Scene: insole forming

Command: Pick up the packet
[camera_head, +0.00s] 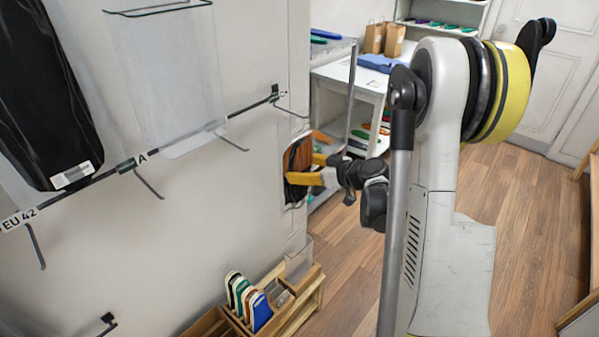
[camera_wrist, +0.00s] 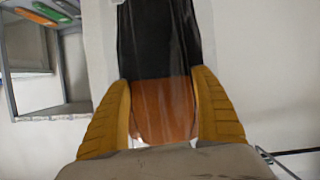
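The packet (camera_wrist: 160,50) is a clear sleeve holding a black and brown insole. In the wrist view it fills the middle, upright in front of the wall. In the head view the packet (camera_head: 299,157) hangs at the far end of the wall, partly hidden by my gripper. My gripper (camera_head: 305,168) is at the packet, its two yellow fingers apart. In the wrist view my gripper (camera_wrist: 162,82) has one finger on each side of the insole, with a gap between them. Whether the fingertips touch the packet cannot be told.
A black packet (camera_head: 52,95) and a clear packet (camera_head: 165,75) hang on the wall near a rail with hooks (camera_head: 150,187). A wooden box (camera_head: 290,310) with several coloured insoles stands below. A white table (camera_head: 350,75) is behind. The wooden floor at right is free.

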